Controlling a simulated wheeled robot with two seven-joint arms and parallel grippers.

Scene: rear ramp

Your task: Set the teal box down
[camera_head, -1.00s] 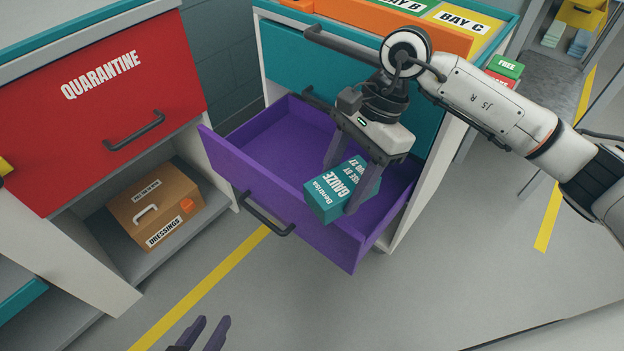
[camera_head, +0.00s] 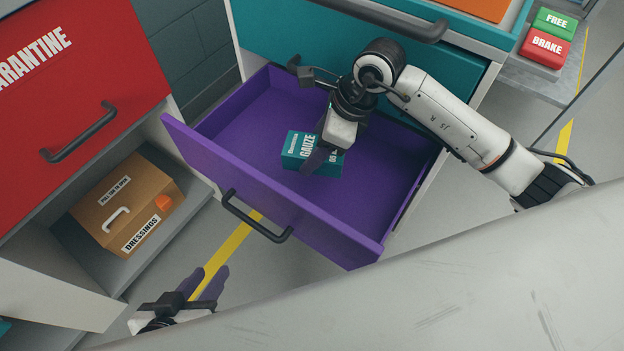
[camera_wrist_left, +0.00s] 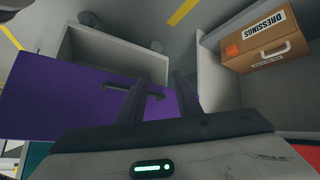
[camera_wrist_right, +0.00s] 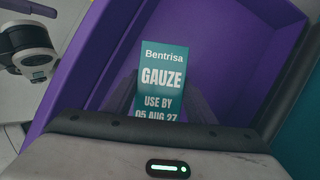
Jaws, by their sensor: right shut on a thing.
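My right gripper (camera_head: 322,160) reaches down into the drawer and is shut on the box. The right wrist view shows the box's label face (camera_wrist_right: 162,75) between the two fingers (camera_wrist_right: 163,98). I cannot tell whether the box touches the drawer floor. My left gripper (camera_head: 204,284) is open and empty, low in front of the drawer, left of its handle. The left wrist view shows a gap between its fingers (camera_wrist_left: 158,95).
The drawer floor is otherwise bare. The drawer handle (camera_head: 256,218) sticks out in front. A red quarantine drawer front (camera_head: 60,90) stands at left, above a brown dressings box (camera_head: 125,205) on a shelf. Green (camera_head: 555,22) and red (camera_head: 545,47) blocks lie at upper right.

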